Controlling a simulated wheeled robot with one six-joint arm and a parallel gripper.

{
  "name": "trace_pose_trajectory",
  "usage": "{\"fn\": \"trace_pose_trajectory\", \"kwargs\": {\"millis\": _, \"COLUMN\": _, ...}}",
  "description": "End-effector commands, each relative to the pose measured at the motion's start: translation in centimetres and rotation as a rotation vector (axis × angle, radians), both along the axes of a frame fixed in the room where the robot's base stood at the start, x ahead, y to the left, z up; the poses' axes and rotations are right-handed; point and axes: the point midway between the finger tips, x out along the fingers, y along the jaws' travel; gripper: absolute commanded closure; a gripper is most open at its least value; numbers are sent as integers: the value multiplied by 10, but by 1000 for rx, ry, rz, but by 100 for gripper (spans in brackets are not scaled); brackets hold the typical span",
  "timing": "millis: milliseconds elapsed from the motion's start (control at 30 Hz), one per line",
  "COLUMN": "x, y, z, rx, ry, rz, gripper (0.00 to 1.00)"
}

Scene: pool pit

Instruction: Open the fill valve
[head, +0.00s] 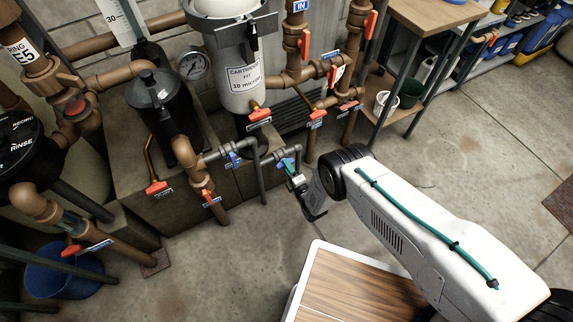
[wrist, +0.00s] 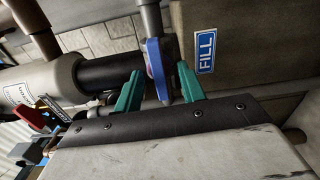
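In the wrist view, the fill valve's blue handle (wrist: 157,62) stands beside a blue and white FILL label (wrist: 206,52). My gripper (wrist: 159,72) is open, with one green finger on each side of the handle. A narrow gap seems to show at the finger on the right; I cannot tell whether the left finger touches. In the head view, my gripper (head: 289,168) is at the grey pipe in the middle, and its wrist partly hides the valve there.
Another blue-handled valve (head: 232,159) sits to the left on grey pipe. Several red-handled valves, such as one on the right (head: 316,116), surround the white cartridge filter (head: 243,85). A wood-topped surface (head: 365,285) is at the front. Concrete floor (head: 480,140) is open at right.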

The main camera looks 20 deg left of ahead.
Motion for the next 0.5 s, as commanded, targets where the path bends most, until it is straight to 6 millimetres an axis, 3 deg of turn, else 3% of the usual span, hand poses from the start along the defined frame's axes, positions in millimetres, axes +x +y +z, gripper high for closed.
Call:
{"fn": "trace_pose_trajectory", "kwargs": {"millis": 233, "x": -2, "y": -3, "z": 0, "rx": 1, "ry": 1, "rz": -1, "gripper": 60}}
{"fn": "trace_pose_trajectory", "kwargs": {"millis": 500, "x": -25, "y": -30, "z": 0, "rx": -1, "ry": 2, "rz": 0, "gripper": 60}}
